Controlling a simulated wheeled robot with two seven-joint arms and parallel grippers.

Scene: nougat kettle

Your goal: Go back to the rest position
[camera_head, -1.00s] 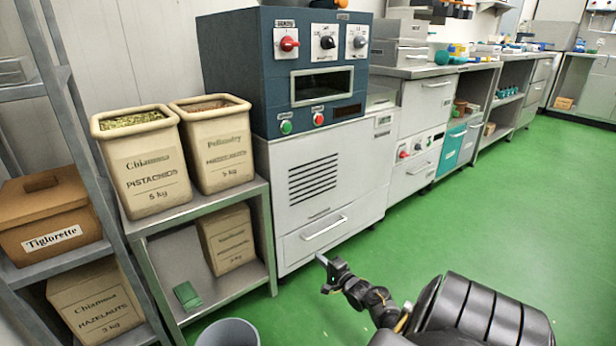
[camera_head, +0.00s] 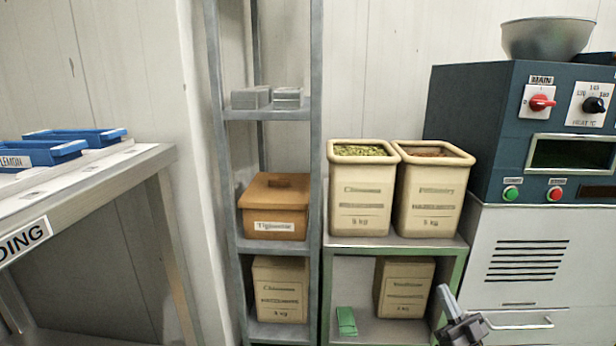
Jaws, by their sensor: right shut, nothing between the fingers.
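My right gripper (camera_head: 449,306) shows at the lower right of the head view, shut and empty. It is in front of the grey machine cabinet and the right edge of the low metal stand, apart from the things on the stand as far as I can tell. The rest of my right arm is cut off by the bottom edge. My left gripper is not in view.
A low stand (camera_head: 448,241) bears a pistachio bin (camera_head: 361,190) and another bin (camera_head: 434,195). A blue machine (camera_head: 470,110) with knobs stands right. A grey shelf rack (camera_head: 318,120) holds a brown box (camera_head: 275,208). A table (camera_head: 140,165) with blue trays is at left.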

